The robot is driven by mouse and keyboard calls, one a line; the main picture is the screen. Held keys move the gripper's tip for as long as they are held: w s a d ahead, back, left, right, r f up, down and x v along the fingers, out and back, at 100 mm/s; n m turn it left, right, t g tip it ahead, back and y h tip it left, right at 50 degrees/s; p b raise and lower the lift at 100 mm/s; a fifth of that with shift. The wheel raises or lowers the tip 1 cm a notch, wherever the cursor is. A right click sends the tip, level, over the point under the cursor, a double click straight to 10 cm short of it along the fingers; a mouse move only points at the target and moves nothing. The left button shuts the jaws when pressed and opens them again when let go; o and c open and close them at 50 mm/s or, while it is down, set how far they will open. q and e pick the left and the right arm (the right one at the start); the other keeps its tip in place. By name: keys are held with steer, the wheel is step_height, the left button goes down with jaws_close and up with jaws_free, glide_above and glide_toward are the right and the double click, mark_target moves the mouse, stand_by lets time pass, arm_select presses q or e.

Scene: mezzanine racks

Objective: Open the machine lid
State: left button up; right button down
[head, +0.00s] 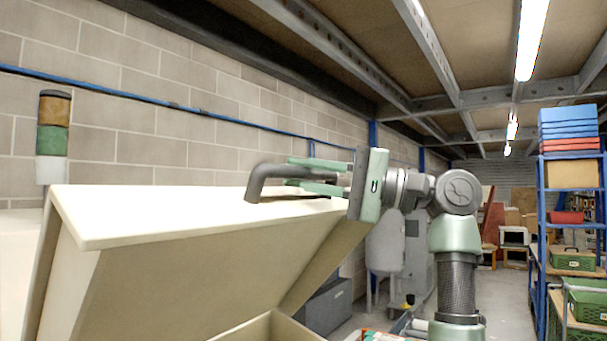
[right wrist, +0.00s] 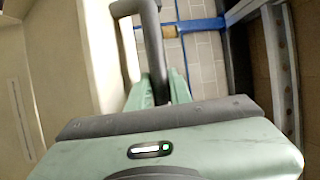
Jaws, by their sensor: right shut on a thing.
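The machine lid (head: 190,250) is a cream panel, raised and tilted, with a gap between it and the machine body (head: 275,328) below. A dark grey bar handle (head: 262,178) stands on the lid's upper edge. My right gripper (head: 312,177) comes from the right and is shut on the handle, its green fingers on either side of the bar. In the right wrist view the handle (right wrist: 152,45) runs down between the fingers (right wrist: 158,92), with the cream lid (right wrist: 102,50) beside it. My left gripper is not in view.
A signal light tower (head: 53,138) stands at the left by the block wall (head: 140,100). A blue shelf rack (head: 542,220) with green crates (head: 588,303) stands at the right. A grey tank (head: 385,243) stands behind my right arm. Open floor (head: 487,300) shows between arm and rack.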

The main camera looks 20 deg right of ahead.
mark_target(312, 215)
stand_by(0.3)
steer(key=shift+f+b, duration=0.2)
steer(key=shift+b, duration=0.1)
steer(key=shift+n+t+y, duration=0.3)
steer(key=shift+n+y, duration=0.3)
steer(key=shift+y, duration=0.3)
steer(key=s+d+f+b, duration=0.1)
steer(key=f+b, duration=0.1)
steer(key=b, duration=0.1)
steer(key=s+d+f+b, duration=0.1)
steer(key=s+f+b, duration=0.1)
steer(key=f+b, duration=0.1)
steer(key=s+d+f+b, duration=0.2)
steer(key=b, duration=0.2)
steer(key=shift+s+f, duration=0.1)
steer(key=shift+f, duration=0.15)
steer(key=shift+s+d+b, duration=0.1)
steer(key=shift+s+b, duration=0.1)
steer(key=shift+b, duration=0.15)
